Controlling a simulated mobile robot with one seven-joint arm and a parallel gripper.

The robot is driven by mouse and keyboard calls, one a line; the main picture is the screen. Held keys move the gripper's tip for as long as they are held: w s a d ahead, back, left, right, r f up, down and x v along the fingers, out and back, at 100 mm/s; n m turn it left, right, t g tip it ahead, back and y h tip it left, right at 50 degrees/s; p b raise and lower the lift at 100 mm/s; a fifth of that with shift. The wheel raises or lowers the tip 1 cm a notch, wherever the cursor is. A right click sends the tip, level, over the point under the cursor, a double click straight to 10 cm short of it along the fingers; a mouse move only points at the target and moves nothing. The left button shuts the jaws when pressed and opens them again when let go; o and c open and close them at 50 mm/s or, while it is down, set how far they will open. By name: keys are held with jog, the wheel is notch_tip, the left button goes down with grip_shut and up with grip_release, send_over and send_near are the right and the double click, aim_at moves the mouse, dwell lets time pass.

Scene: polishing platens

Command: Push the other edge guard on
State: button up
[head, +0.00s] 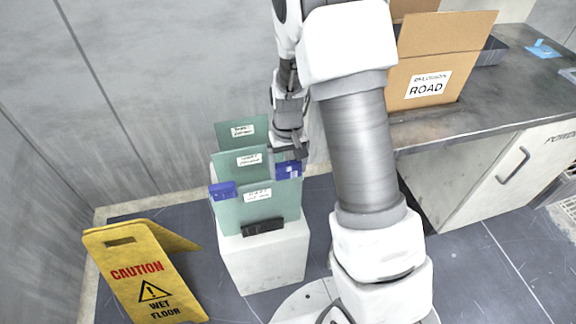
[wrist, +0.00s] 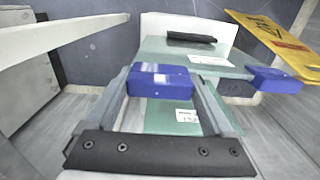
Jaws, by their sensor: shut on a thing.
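Green plates stand upright one behind another on a white pedestal (head: 262,262), the front plate (head: 255,212) lowest in the head view. One blue edge guard (head: 222,190) sits at the front plate's upper left corner; it also shows at the plate's far end in the wrist view (wrist: 275,79). My gripper (head: 290,158) is shut on a second blue edge guard (head: 288,170), also between the fingers in the wrist view (wrist: 160,80). This guard is at the front plate's upper right corner. I cannot tell how far it sits over the edge.
A black block (head: 262,227) is at the front plate's foot. A yellow wet-floor sign (head: 145,270) stands left of the pedestal. A workbench (head: 480,115) with an open cardboard box (head: 435,75) is at the right. Grey walls rise behind the plates.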

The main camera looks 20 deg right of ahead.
jog(key=shift+f+b, duration=0.5)
jog(key=shift+f, duration=0.2)
dwell(0.9)
jog(key=o, duration=1.1)
jog(key=shift+c, duration=0.2)
notch_tip(320, 180, up, 18)
jog(key=p, duration=0.3)
jog(key=shift+f+p, duration=0.2)
jog(key=shift+p, duration=0.15)
jog(key=s+r+t+p, duration=0.5)
jog(key=s+r+p, duration=0.2)
jog(key=s+r, duration=1.3)
jog(key=shift+s+r+t+p, duration=0.25)
jog(key=shift+r+t+p, duration=0.1)
jog(key=shift+r, duration=0.2)
